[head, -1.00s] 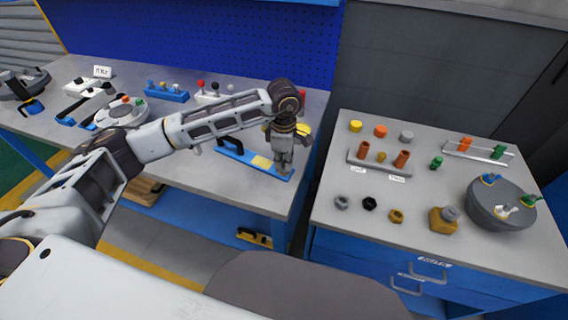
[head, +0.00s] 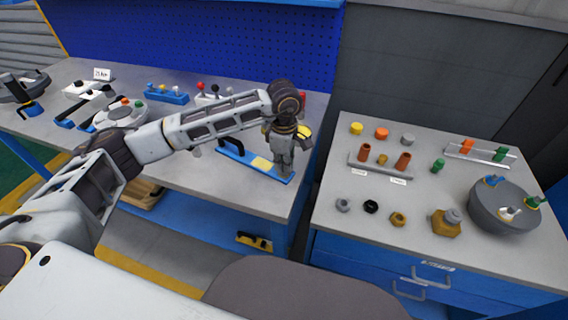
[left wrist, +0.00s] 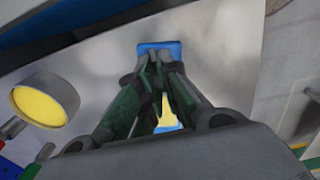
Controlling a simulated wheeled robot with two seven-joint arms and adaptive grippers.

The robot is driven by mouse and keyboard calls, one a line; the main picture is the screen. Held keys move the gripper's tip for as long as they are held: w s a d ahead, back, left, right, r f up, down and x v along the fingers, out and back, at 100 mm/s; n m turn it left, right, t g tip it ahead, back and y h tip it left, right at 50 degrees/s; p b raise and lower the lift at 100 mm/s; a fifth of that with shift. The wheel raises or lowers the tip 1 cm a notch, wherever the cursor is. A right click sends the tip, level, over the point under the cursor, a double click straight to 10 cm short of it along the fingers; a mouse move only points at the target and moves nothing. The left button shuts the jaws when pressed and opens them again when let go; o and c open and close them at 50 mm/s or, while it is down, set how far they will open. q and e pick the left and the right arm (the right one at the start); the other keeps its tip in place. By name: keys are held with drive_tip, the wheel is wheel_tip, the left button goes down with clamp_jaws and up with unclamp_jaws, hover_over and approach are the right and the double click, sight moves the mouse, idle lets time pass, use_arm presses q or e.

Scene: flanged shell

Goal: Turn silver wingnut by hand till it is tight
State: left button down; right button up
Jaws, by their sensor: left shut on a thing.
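My left gripper (head: 285,172) points down over the right end of a blue plate (head: 232,152) on the left bench. In the left wrist view its fingertips (left wrist: 158,62) come together over the plate (left wrist: 150,46). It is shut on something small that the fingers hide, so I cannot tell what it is. A grey round shell (head: 482,212) on the right table carries a silver-white wing-shaped piece (head: 510,213), a blue one (head: 490,181) and a green one (head: 534,202). My right gripper is not in view.
A yellow-faced round part (left wrist: 45,100) is beside the gripper in the left wrist view. A black handle (head: 232,142) stands on the plate. Round assemblies and small knob blocks fill the bench behind. The right table (head: 330,180) holds nuts, plugs and racks; a gap separates the tables.

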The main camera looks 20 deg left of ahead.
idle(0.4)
use_arm(q)
drive_tip(key=c, duration=1.6)
unclamp_jaws()
drive_tip(key=shift+r, duration=0.15)
drive_tip(key=shift+r, duration=5.85)
